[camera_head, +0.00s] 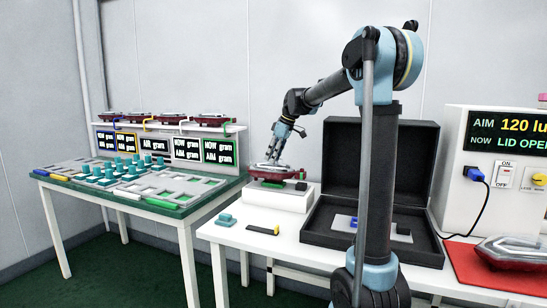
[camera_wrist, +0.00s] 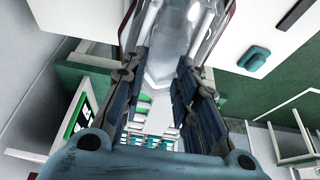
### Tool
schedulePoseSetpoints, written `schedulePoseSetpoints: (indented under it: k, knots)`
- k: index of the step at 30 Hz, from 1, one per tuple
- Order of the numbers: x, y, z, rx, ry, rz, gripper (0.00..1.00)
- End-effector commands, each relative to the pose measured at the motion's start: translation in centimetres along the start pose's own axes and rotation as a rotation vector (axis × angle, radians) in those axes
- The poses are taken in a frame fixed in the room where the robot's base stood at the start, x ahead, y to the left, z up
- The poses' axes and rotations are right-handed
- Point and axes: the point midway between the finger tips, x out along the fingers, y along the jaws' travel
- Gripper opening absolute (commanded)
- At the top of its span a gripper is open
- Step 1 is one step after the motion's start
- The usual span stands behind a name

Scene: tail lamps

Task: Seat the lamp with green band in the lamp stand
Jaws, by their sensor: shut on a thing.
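My gripper (camera_head: 277,152) is shut on a tail lamp (camera_head: 268,173) with a red body and a clear, silvery top. In the wrist view the clear part of the lamp (camera_wrist: 172,45) lies between the two dark fingers of my gripper (camera_wrist: 157,85). The lamp is right over a low white block (camera_head: 278,197) on the white table, which may be the lamp stand. I cannot tell if they touch. A green patch and a dark piece (camera_head: 300,186) show at the block's top, beside and below the lamp. No green band on the lamp is clearly visible.
An open black case (camera_head: 325,238) stands right of the block. A teal block (camera_head: 226,220) and a yellow-ended dark bar (camera_head: 263,229) lie in front. Another lamp (camera_head: 507,250) lies on a red mat by a white tester (camera_head: 505,160). A green bench (camera_head: 195,205) holds grey trays.

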Motion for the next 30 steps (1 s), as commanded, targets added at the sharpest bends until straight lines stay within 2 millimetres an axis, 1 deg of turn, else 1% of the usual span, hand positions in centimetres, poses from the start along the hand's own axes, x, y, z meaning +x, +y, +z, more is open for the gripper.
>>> schedulePoseSetpoints:
  k: [22,23,24,25,26,30]
  knots:
    - [1.9,0.0,0.8,0.000,0.000,0.000,0.00]
    - [2.0,0.0,0.8,0.000,0.000,0.000,0.30]
    - [1.9,0.0,0.8,0.000,0.000,0.000,0.39]
    - [1.9,0.0,0.8,0.000,0.000,0.000,0.46]
    - [1.9,0.0,0.8,0.000,0.000,0.000,0.51]
    - [1.9,0.0,0.8,0.000,0.000,0.000,0.51]
